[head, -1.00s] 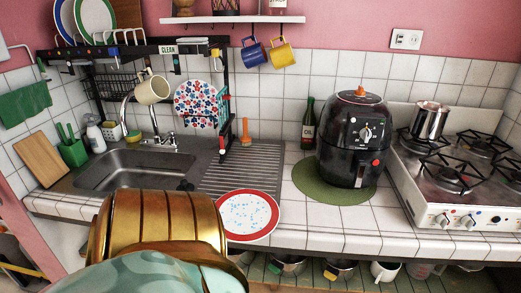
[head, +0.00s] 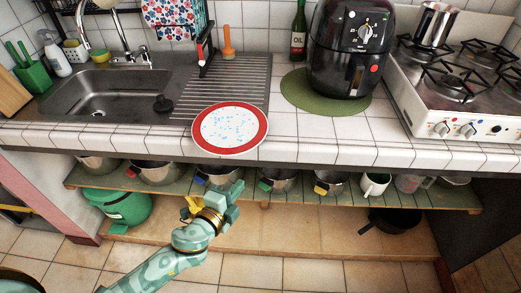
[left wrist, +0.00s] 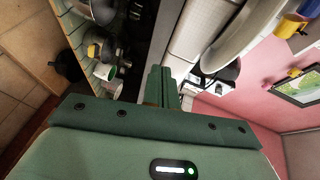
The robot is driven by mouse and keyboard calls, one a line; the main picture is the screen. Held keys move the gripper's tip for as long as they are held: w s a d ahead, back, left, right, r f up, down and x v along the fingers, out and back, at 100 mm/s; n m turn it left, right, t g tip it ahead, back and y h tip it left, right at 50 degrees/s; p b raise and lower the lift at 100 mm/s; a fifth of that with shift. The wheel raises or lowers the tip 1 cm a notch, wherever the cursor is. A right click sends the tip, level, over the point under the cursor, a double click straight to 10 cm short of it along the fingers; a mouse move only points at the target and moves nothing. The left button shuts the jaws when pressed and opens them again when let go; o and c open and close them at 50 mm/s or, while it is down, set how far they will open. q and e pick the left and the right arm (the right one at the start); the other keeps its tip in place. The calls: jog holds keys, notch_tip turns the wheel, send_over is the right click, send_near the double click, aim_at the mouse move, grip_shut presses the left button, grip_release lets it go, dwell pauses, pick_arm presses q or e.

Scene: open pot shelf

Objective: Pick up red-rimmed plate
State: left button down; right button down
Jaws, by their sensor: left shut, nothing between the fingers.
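The red-rimmed plate (head: 229,127) lies on the counter, right at its front edge, partly on the ridged drainboard. It has a white middle with light blue specks. My left gripper (head: 230,192) is below and in front of the counter edge, by the open shelf, apart from the plate. Its green fingers are shut and empty; they also show in the left wrist view (left wrist: 161,88). A pale curved rim at the upper right of that view may be the plate, but I cannot tell. My right gripper is not in view.
A sink (head: 105,92) is left of the plate. A black air fryer (head: 350,50) on a green mat (head: 298,92) and a stove (head: 455,95) stand right. Below, a shelf (head: 290,200) holds several pots. The counter right of the plate is clear.

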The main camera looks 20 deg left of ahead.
pick_arm(q)
jog(key=m+t+h, duration=0.1)
jog(key=m+t, duration=0.1)
send_near(253, 147)
jog(key=w+d, duration=0.2)
jog(key=d, duration=0.1)
jog(key=w, duration=0.6)
jog(key=w+d, duration=0.1)
jog(key=w, duration=0.2)
jog(key=shift+d+b, duration=0.1)
jog(key=shift+b, duration=0.2)
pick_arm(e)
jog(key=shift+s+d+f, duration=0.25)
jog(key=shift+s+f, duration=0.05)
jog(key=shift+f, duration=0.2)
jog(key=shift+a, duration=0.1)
pick_arm(q)
jog(key=shift+s+a, duration=0.35)
jog(key=shift+a, duration=0.25)
jog(key=shift+s+a, duration=0.3)
jog(key=shift+a, duration=0.3)
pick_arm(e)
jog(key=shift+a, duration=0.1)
